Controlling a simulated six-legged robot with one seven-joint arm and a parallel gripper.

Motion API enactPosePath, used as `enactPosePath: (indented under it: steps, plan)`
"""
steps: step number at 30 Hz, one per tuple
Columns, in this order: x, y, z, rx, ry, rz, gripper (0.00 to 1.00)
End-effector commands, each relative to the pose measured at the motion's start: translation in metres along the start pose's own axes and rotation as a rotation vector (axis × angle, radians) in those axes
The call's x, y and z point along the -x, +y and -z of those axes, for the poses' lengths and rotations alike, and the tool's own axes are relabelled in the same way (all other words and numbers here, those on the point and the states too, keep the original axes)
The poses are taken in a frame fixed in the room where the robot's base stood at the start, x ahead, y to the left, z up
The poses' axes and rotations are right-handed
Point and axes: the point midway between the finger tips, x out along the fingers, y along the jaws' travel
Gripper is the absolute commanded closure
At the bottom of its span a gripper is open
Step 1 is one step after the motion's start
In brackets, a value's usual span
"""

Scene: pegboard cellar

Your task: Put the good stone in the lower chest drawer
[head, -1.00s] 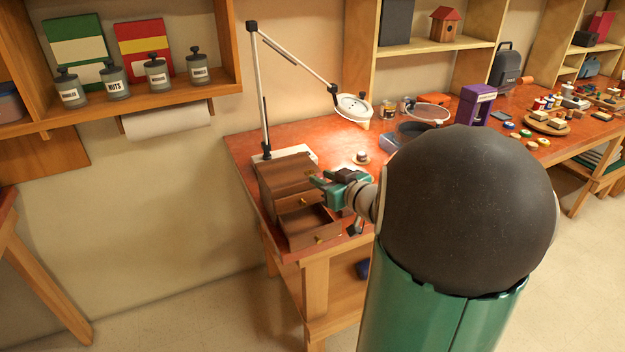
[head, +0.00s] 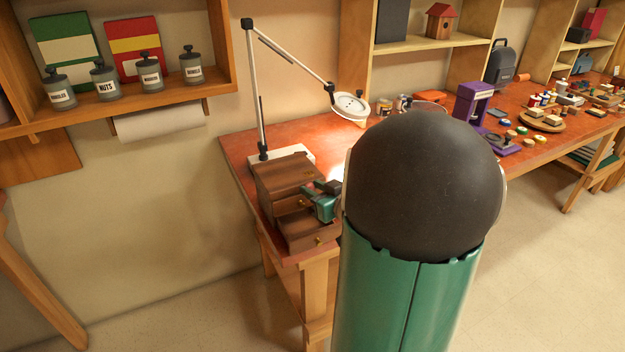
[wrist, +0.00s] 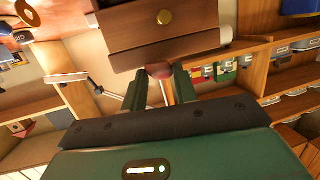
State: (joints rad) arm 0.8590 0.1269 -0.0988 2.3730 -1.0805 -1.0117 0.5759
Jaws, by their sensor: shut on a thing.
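The small wooden chest (head: 284,174) stands on the left end of the red-topped bench. Its lower drawer (head: 306,238) is pulled out, with a brass knob on its front. My gripper (head: 312,197) is close in front of the upper part of the chest, above the open lower drawer. In the wrist view my gripper (wrist: 161,76) is shut on a small reddish-brown stone (wrist: 159,71) at its fingertips. A wooden face with a brass knob (wrist: 165,17) is close beyond the tips. The stone and most of the drawer's inside are hidden in the head view.
A magnifier lamp (head: 350,105) stands behind the chest, its head over the bench (head: 237,150). A purple device (head: 472,103) and several small items are farther right. A shelf with labelled jars (head: 104,78) hangs at left.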

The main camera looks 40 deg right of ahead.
Motion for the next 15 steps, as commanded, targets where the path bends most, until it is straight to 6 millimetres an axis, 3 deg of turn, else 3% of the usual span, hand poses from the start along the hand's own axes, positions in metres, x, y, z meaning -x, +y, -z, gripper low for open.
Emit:
enactPosePath:
  steps: [6, 15]
  plan:
    - [-0.005, -0.001, -0.017, 0.000, -0.001, 0.001, 0.93]
    - [-0.008, -0.003, -0.019, 0.001, 0.000, 0.004, 0.93]
